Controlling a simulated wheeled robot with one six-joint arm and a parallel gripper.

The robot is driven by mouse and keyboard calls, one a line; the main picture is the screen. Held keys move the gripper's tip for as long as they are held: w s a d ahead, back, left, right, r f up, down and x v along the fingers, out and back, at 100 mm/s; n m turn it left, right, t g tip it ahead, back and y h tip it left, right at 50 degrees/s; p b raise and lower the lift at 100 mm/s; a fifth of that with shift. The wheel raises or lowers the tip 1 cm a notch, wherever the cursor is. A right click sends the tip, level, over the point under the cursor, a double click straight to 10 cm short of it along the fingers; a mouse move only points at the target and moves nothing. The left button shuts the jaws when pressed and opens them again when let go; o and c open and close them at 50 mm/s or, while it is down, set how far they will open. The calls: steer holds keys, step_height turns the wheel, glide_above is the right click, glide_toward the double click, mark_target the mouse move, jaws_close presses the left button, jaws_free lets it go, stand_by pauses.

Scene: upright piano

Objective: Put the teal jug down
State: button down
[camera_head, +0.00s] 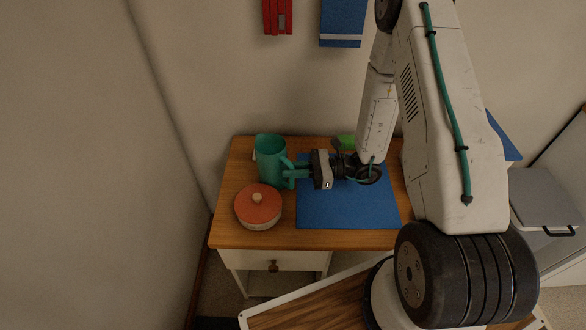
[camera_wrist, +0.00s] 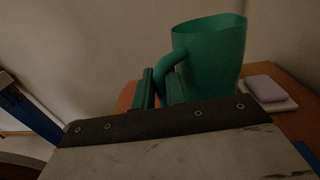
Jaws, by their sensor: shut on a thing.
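The teal jug (camera_head: 272,160) is upright at the back left of the small wooden table (camera_head: 240,158), its handle turned right towards my gripper. My gripper (camera_head: 291,172) reaches in from the right and is shut on the handle. In the wrist view, the jug (camera_wrist: 210,55) stands upright beyond my gripper (camera_wrist: 162,88), with the handle between the fingers. I cannot tell whether the jug's base touches the table, as its underside is hidden.
A round pot with an orange lid (camera_head: 258,205) stands close in front of the jug. A blue mat (camera_head: 340,212) covers the table's right part. A green item (camera_head: 346,142) is at the back. A pale purple block (camera_wrist: 265,88) lies right of the jug in the wrist view.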

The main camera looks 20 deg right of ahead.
steer(key=c, duration=1.4)
jaws_free()
steer(key=shift+c, duration=0.2)
